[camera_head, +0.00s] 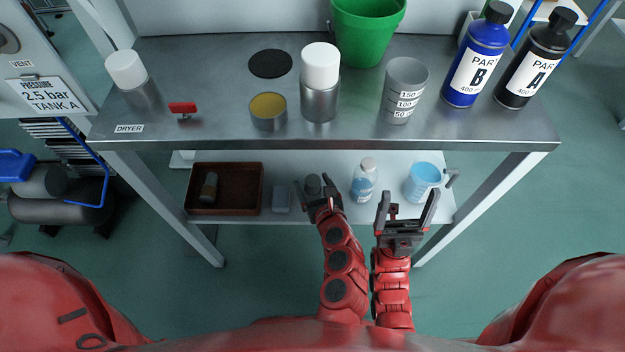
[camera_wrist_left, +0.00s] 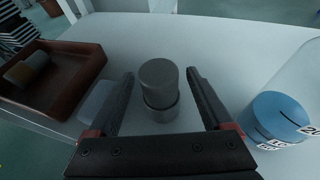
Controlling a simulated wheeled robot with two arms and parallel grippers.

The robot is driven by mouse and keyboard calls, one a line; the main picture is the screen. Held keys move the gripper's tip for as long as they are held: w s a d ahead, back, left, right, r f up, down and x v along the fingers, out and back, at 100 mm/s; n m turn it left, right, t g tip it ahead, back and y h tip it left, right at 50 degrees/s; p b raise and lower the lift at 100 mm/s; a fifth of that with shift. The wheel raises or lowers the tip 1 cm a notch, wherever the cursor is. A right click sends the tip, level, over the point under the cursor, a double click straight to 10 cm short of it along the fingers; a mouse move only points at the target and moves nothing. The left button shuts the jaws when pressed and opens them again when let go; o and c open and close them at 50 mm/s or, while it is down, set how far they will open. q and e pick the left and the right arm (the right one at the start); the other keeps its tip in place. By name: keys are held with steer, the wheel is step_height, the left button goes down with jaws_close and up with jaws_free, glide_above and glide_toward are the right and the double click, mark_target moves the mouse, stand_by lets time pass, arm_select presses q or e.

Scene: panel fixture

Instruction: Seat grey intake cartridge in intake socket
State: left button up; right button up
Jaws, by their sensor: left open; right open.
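A plain grey cylinder (camera_wrist_left: 158,82), which looks like the grey intake cartridge, stands upright on the lower shelf; it also shows in the head view (camera_head: 312,184). A wider grey band surrounds its lower part; I cannot tell whether that is a separate piece. My left gripper (camera_head: 315,191) is open, with one finger on each side of the cylinder and visible gaps between. My right gripper (camera_head: 408,198) is open and empty in front of the shelf. I cannot tell which thing is the intake socket; a short metal cup with a yellow inside (camera_head: 268,108) stands on the upper bench.
On the lower shelf are a brown tray (camera_head: 257,190) holding a small cylinder, a grey block (camera_head: 282,198), a bottle (camera_head: 364,180) and a blue jug (camera_head: 423,180). The bench above (camera_head: 220,90) carries a white-topped cylinder (camera_head: 320,80), a measuring cup (camera_head: 404,88) and bottles.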

arm_select(q)
steer(key=shift+w+a+f, duration=0.1)
steer(key=shift+w, duration=0.15)
jaws_close()
stand_by(0.7)
